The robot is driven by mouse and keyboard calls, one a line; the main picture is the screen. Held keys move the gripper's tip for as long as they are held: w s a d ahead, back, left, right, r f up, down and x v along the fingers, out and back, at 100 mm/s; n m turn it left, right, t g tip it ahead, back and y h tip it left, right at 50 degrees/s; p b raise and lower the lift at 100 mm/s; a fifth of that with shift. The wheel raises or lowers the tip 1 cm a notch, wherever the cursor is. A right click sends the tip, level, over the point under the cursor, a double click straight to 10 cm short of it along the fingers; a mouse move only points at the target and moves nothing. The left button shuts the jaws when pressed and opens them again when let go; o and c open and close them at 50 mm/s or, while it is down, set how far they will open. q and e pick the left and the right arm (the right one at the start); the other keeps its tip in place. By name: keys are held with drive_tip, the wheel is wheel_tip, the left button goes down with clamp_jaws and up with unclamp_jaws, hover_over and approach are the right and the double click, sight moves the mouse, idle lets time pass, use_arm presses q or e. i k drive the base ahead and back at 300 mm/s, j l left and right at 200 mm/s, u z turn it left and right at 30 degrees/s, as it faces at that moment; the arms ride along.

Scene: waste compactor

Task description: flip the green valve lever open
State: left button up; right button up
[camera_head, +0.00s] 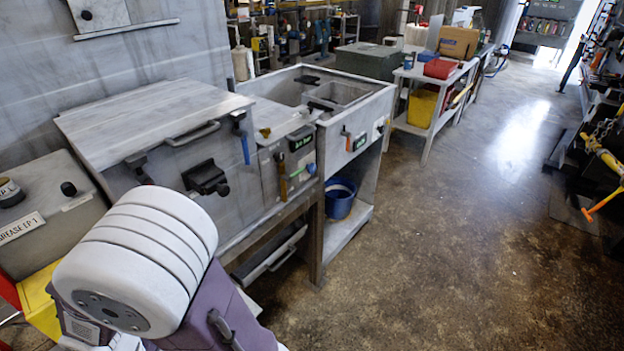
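No lever that I can clearly make out as the green valve lever shows. A small green part (297,172) sits low on the grey front panel (270,175) of the machine, between a brown upright handle (283,180) and a small blue part (311,169). It is too small to tell whether it is the lever or how it is turned. A green label (302,144) is above it, and another green label (360,142) is on the sink-like unit to the right. Neither gripper shows; only a white and purple part of my arm is at lower left.
The grey machine (150,115) has a closed lid with a front handle. A blue lever (243,147) and a black latch (206,178) are on its front. A blue bucket (339,200) stands on the lower shelf. The floor (450,240) to the right is clear.

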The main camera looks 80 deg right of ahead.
sight(286, 177)
drive_tip(key=z, duration=2.7)
